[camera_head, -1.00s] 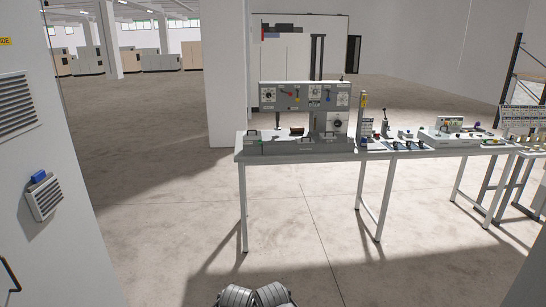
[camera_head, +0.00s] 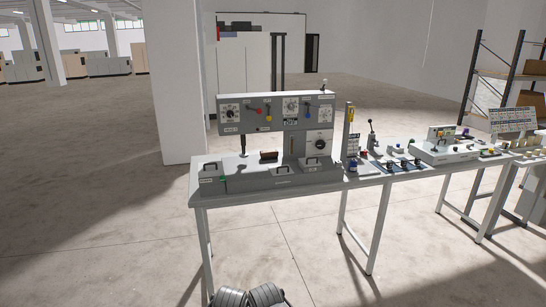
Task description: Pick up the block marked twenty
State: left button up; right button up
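No block with a readable "twenty" shows in the head view; the items on the tables are too small to read. A grey gantry machine (camera_head: 275,112) with dials and coloured levers stands on the near table (camera_head: 200,190). A small brown block-like item (camera_head: 269,155) sits on the machine's base, its marking not legible. Several small coloured items lie to the right along the table. Neither gripper can be made out; only grey rounded parts of mine show at the bottom edge.
A second grey unit (camera_head: 444,151) stands farther right on the table. A white sign board (camera_head: 513,119) and a shelf rack (camera_head: 492,75) are at the far right. A white pillar (camera_head: 181,90) stands behind the table. The floor (camera_head: 100,220) left and in front is clear.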

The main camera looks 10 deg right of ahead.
aim_at(417, 162)
jog(key=i+l+z, duration=0.15)
jog(key=i, duration=0.25)
jog(key=i+l+z, duration=0.2)
jog(key=i, duration=0.25)
jog(key=i+l, duration=0.2)
jog(key=l, duration=0.2)
jog(key=i+l, duration=0.15)
jog(key=l, duration=0.25)
jog(key=i+l, duration=0.2)
jog(key=l, duration=0.7)
jog(key=i+l+u, duration=0.1)
jog(key=l, duration=0.35)
jog(key=i+l, duration=0.1)
jog(key=l, duration=0.3)
jog(key=i+l, duration=0.15)
jog(key=l, duration=0.2)
jog(key=i+l, duration=0.1)
jog(key=l, duration=0.3)
jog(key=i+l, duration=0.15)
jog(key=l, duration=0.2)
